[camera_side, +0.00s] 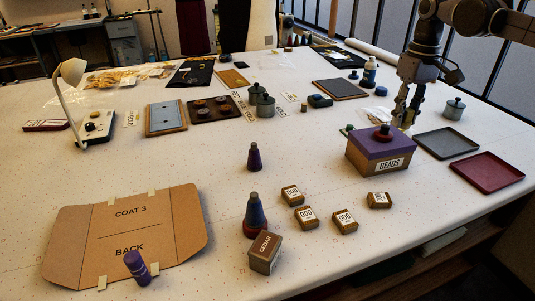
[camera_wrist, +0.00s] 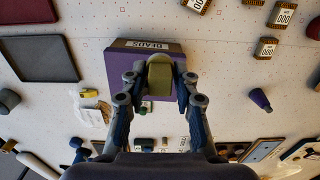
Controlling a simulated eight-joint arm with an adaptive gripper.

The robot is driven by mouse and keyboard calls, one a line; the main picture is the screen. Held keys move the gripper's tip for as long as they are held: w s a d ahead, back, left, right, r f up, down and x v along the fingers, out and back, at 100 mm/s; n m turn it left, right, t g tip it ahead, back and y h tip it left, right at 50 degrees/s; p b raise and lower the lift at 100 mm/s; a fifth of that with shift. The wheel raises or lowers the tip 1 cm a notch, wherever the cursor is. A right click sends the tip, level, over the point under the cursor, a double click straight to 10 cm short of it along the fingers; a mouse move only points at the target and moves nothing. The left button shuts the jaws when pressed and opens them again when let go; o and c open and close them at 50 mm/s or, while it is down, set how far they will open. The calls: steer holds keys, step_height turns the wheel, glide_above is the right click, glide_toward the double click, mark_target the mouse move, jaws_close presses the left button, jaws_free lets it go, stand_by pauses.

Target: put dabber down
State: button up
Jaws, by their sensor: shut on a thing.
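My gripper (camera_side: 403,117) is behind the purple-topped BEADS box (camera_side: 378,155) in the side view, its fingers pointing down. In the wrist view my gripper (camera_wrist: 158,84) is shut on an olive-green, round-ended block, which I take to be the dabber (camera_wrist: 159,76). The dabber overlaps the purple top of the BEADS box (camera_wrist: 118,66) in that view; I cannot tell whether they touch. In the side view the dabber is mostly hidden by the fingers and box. A dark red knobbed piece (camera_side: 382,134) sits on the box top.
A grey tray (camera_side: 446,144) and a red tray (camera_side: 487,170) lie right of the box. A grey lidded pot (camera_side: 454,108) stands behind them. Small labelled blocks (camera_side: 344,222) and a purple cone (camera_side: 255,157) stand in front and left. White table is bare between them.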

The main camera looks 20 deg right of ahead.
steer(key=w+a, duration=0.5)
steer(key=w, duration=0.1)
glide_above(317, 173)
step_height(317, 173, down, 13)
steer(key=shift+r, duration=0.2)
steer(key=shift+a+f, duration=0.1)
steer(key=shift+f, duration=1.95)
steer(key=o, duration=1)
steer(key=shift+f, duration=0.1)
steer(key=shift+o, duration=0.2)
